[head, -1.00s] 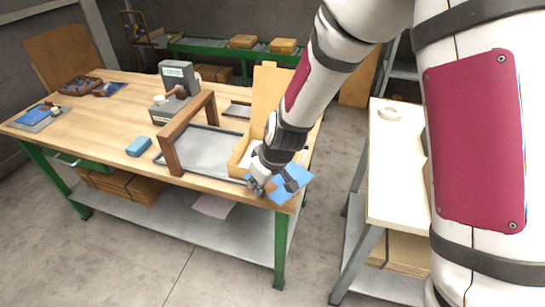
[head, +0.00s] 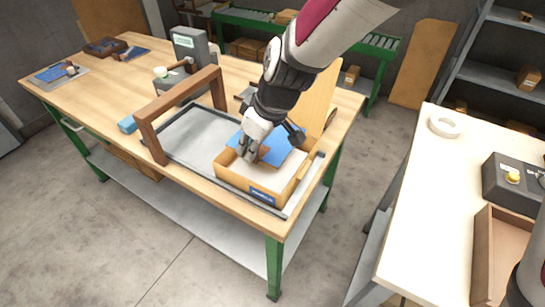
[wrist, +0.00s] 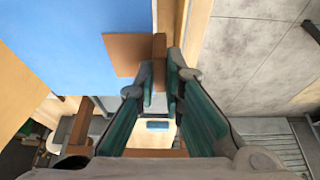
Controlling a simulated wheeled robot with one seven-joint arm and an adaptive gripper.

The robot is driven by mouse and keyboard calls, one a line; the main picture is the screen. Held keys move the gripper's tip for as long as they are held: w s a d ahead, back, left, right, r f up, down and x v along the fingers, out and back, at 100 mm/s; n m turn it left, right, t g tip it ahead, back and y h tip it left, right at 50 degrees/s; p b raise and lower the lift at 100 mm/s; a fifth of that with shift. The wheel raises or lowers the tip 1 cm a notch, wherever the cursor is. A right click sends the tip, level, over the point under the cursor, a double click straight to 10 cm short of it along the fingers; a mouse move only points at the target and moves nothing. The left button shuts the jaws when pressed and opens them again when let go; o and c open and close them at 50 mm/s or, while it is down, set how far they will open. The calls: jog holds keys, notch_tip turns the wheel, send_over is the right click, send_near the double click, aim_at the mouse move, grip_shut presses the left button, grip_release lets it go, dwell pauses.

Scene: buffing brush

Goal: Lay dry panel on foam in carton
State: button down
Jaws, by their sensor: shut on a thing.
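The blue panel (head: 284,150) is inside the open carton (head: 236,183), over the white foam (head: 277,172), and looks slightly tilted. Whether it touches the foam is not clear. My gripper (head: 250,154) is above the carton and shut on a brown wooden piece at the panel. In the wrist view my gripper (wrist: 160,75) is shut on this brown piece (wrist: 159,48), with the blue panel (wrist: 60,45) beside it. The carton's lid (head: 322,92) stands up at the back. Part of the panel is hidden behind my gripper.
The carton sits at the right of a grey tray (head: 200,137) under a wooden frame (head: 150,138). Another blue panel (head: 52,73) lies farther left. A white table (head: 425,220) with a tape roll (head: 446,125) stands at right.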

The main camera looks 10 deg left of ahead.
notch_tip(320, 180, down, 9)
jog(key=shift+r+b, duration=0.1)
jog(key=shift+b, duration=0.3)
jog(key=c, duration=2.1)
grip_release()
jog(key=shift+o, duration=0.7)
jog(key=shift+d+r, duration=0.1)
jog(key=shift+r, duration=0.35)
jog(key=p+v, duration=0.1)
jog(key=v, duration=1)
